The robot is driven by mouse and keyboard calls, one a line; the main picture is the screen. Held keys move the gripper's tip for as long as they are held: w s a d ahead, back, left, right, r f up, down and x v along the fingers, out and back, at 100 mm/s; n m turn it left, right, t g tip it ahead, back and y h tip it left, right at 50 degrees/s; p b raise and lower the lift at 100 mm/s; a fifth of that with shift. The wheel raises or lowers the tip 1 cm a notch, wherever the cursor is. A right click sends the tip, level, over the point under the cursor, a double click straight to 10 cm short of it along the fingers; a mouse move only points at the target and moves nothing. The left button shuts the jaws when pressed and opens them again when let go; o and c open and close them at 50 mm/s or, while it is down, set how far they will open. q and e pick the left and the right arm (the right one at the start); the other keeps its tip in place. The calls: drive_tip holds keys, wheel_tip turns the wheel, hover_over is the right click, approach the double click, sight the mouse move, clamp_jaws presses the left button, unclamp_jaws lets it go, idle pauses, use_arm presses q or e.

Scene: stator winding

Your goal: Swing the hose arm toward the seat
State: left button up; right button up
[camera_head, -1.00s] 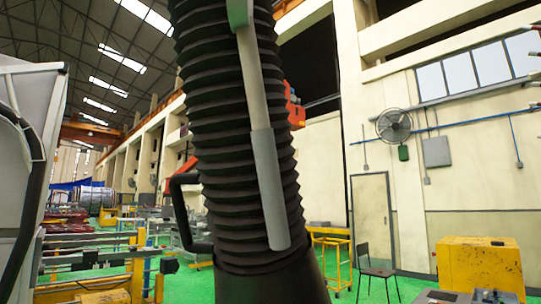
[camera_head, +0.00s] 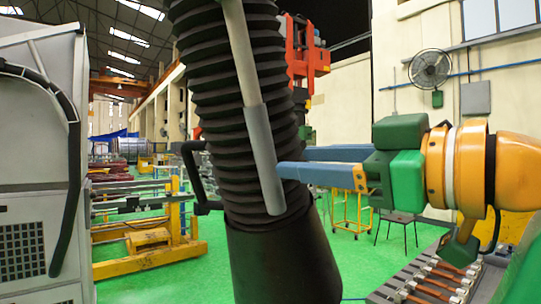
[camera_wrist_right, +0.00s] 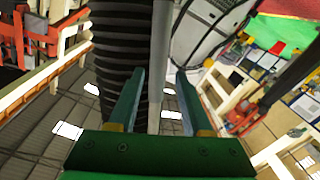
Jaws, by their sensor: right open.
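The hose arm is a thick black corrugated hose (camera_head: 240,110) hanging in the middle of the head view, with a wide dark hood at its lower end. A grey handle rod (camera_head: 264,160) runs down its front. My right gripper (camera_head: 292,163) comes in from the right, its blue fingers open at the rod's lower part. In the right wrist view, the rod (camera_wrist_right: 157,95) stands between the open fingers (camera_wrist_right: 160,72), with the hose (camera_wrist_right: 122,50) behind the left finger. Contact cannot be told. My left gripper is not in view.
A grey cabinet (camera_head: 35,190) with a black cable fills the left side. A yellow machine frame (camera_head: 145,250) stands left of the hood. A bench with copper-coloured parts (camera_head: 435,285) lies at lower right. Green floor (camera_head: 210,265) shows between them.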

sight(273, 157)
drive_tip(key=shift+w+a+r+p, duration=0.55)
drive_tip(key=shift+w+a+p, duration=0.15)
drive_tip(key=shift+p, duration=0.25)
drive_tip(key=x, duration=0.1)
drive_tip(key=p+x, duration=0.1)
drive_tip(key=x, duration=0.3)
drive_tip(key=shift+w+d+f+p, duration=0.1)
drive_tip(key=shift+d+f+p, duration=0.1)
drive_tip(key=shift+f+p, duration=0.15)
drive_tip(key=shift+a, duration=0.15)
drive_tip(key=shift+s, duration=0.2)
clamp_jaws()
